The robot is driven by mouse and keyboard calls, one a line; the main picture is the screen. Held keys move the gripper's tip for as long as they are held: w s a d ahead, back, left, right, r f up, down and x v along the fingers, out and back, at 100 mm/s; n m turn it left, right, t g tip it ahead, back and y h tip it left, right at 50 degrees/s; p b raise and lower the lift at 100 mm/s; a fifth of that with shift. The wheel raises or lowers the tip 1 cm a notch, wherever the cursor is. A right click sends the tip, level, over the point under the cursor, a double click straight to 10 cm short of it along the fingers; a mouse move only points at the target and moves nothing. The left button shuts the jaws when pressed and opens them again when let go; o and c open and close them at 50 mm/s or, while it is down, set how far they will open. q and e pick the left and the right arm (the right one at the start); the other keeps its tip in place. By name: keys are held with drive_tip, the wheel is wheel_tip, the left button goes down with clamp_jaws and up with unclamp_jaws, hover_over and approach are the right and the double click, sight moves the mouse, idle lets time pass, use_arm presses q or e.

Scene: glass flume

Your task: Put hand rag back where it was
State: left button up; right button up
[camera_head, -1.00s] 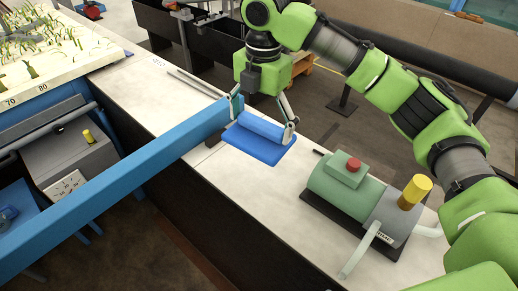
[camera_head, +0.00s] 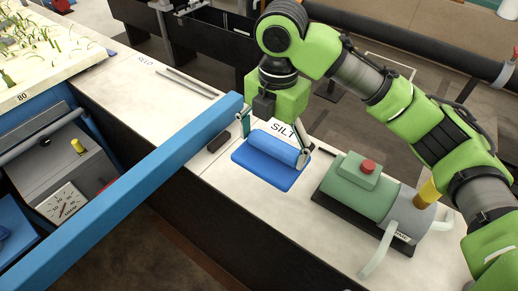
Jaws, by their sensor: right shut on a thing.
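The blue hand rag (camera_head: 262,168) has a rolled or folded upper part and a flat flap towards the front. My right gripper (camera_head: 273,146) is shut on it from above, with one finger at each end of the roll. The rag is low over the pale bench top (camera_head: 228,177), beside the printed word SILT. I cannot tell whether it touches the bench. My left gripper is not in view.
A green pump (camera_head: 357,188) with a red button stands on a dark base right of the rag. A small black block (camera_head: 219,142) lies left of it. A long blue beam (camera_head: 130,195) crosses in front. Thin rods (camera_head: 188,84) lie farther back on the bench.

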sight(267, 143)
drive_tip(key=w+f, duration=0.1)
drive_tip(key=w+f+p, duration=0.1)
drive_tip(key=w+f, duration=0.3)
drive_tip(key=shift+a, duration=0.35)
drive_tip(key=shift+w+a+f+p, duration=0.1)
drive_tip(key=shift+w+f+p, duration=0.25)
drive_tip(key=shift+f, duration=0.2)
wheel_tip(267, 143, down, 3)
drive_tip(key=shift+w+p, duration=0.15)
drive_tip(key=shift+p, duration=0.65)
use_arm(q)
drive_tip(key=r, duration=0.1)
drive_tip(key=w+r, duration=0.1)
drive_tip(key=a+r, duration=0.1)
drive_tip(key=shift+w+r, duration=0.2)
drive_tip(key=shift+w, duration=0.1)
use_arm(e)
drive_tip(key=shift+f, duration=0.2)
drive_tip(key=shift+f, duration=0.2)
drive_tip(key=o, duration=0.7)
drive_tip(key=shift+o, duration=0.2)
